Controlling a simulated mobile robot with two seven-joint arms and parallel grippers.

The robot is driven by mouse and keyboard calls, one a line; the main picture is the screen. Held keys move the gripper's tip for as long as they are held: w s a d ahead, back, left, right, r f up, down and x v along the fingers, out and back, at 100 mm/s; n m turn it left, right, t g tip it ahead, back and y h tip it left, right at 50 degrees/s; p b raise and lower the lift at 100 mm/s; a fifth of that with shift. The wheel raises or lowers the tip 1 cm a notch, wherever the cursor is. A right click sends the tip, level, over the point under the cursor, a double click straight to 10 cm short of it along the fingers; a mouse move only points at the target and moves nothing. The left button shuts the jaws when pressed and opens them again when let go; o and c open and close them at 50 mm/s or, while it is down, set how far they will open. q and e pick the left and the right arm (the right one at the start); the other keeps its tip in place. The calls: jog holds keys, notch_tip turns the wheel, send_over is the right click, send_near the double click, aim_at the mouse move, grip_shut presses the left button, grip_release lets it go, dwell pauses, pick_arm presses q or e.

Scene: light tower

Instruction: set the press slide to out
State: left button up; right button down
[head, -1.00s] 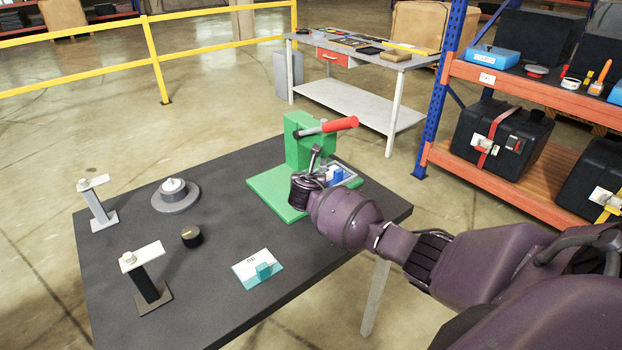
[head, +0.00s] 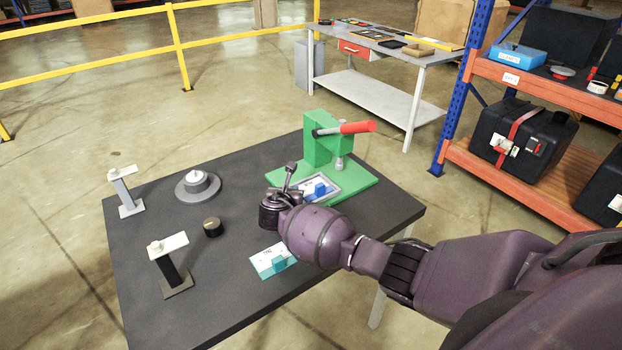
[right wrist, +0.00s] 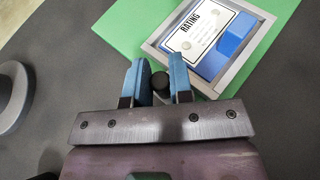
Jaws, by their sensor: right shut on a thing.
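The green press (head: 321,137) with a red lever handle (head: 356,127) stands at the back right of the dark table. Its slide, a grey-framed tray (head: 331,199), carries a blue block (head: 315,190) and a "RATING" plate (right wrist: 195,39). The slide sits clear of the press column, towards its front left. My right gripper (right wrist: 158,78) has its blue fingers closed around a small black knob (right wrist: 160,82) at the tray's near edge. In the head view my wrist partly hides the slide's near side. My left gripper is not in view.
On the table are a round grey fixture (head: 198,186), a black knob-like cylinder (head: 212,228), two stands (head: 125,191) (head: 171,266) and a teal plate (head: 266,262) partly behind my arm. An orange shelf (head: 540,95) stands at the right.

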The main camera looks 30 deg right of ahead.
jog(key=shift+s+a+f, duration=0.1)
jog(key=shift+a+f, duration=0.05)
jog(key=shift+a, duration=0.55)
jog(key=c, duration=1)
grip_release()
jog(key=shift+a, duration=0.15)
jog(key=p+v, duration=0.1)
jog(key=v, duration=0.9)
jog(key=shift+s+a, duration=0.2)
jog(key=shift+s, duration=0.1)
